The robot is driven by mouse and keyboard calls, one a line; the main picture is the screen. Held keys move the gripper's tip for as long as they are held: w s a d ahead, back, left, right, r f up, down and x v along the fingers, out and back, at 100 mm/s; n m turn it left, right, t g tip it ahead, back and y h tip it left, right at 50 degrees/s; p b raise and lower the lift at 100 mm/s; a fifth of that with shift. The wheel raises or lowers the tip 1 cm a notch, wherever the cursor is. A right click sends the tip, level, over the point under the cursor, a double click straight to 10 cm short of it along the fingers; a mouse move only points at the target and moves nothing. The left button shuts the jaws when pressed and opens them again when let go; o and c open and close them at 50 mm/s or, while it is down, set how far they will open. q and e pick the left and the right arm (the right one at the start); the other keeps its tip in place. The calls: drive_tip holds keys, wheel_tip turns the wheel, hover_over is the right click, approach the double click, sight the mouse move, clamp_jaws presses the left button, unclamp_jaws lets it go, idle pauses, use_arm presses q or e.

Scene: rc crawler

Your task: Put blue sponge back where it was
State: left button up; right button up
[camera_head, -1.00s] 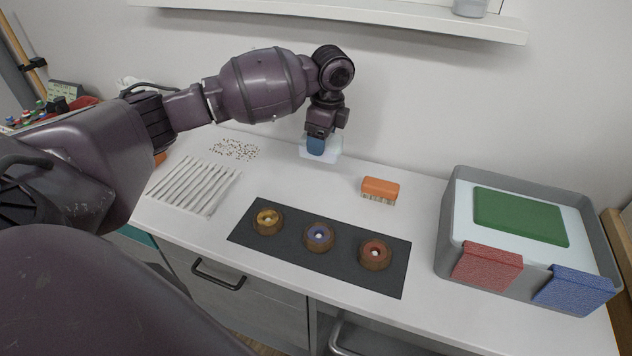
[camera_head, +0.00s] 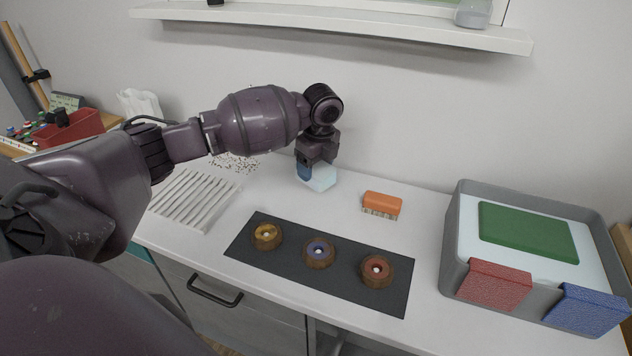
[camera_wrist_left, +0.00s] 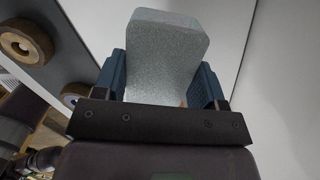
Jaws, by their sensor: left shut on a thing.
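My left gripper (camera_head: 311,173) is over the back of the white counter, its blue fingers shut on a pale blue sponge-like block (camera_head: 321,179). In the left wrist view the block (camera_wrist_left: 165,55) stands out between both fingers (camera_wrist_left: 160,88) and looks speckled and grey-blue. I cannot tell whether it touches the counter. A darker blue sponge-like block (camera_head: 586,309) leans on the front rim of a grey tub (camera_head: 452,225) at the right, beside a red one (camera_head: 494,285). My right gripper is not in view.
An orange brush (camera_head: 382,203) lies right of the gripper. A dark mat (camera_head: 340,277) with three brown rings is in front. A white ribbed rack (camera_head: 192,200) and scattered specks (camera_head: 237,162) are at the left. A green pad (camera_head: 528,232) lies in the tub. A shelf (camera_head: 340,27) runs above.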

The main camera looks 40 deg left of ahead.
sight(319, 169)
use_arm(q)
drive_tip(key=shift+f+b, duration=0.35)
drive_tip(key=shift+f, duration=1.95)
drive_tip(key=shift+f, duration=0.15)
drive_tip(key=o, duration=0.8)
drive_tip(key=shift+o, duration=0.2)
drive_tip(key=r, duration=0.4)
drive_tip(key=d+r+p, duration=0.1)
drive_tip(key=r, duration=0.3)
drive_tip(key=r+p, duration=0.1)
drive_tip(key=r, duration=0.3)
drive_tip(key=shift+s+d+r, duration=0.1)
drive_tip(key=shift+d+r, duration=0.05)
drive_tip(key=shift+d, duration=0.05)
drive_tip(key=shift+s, duration=0.1)
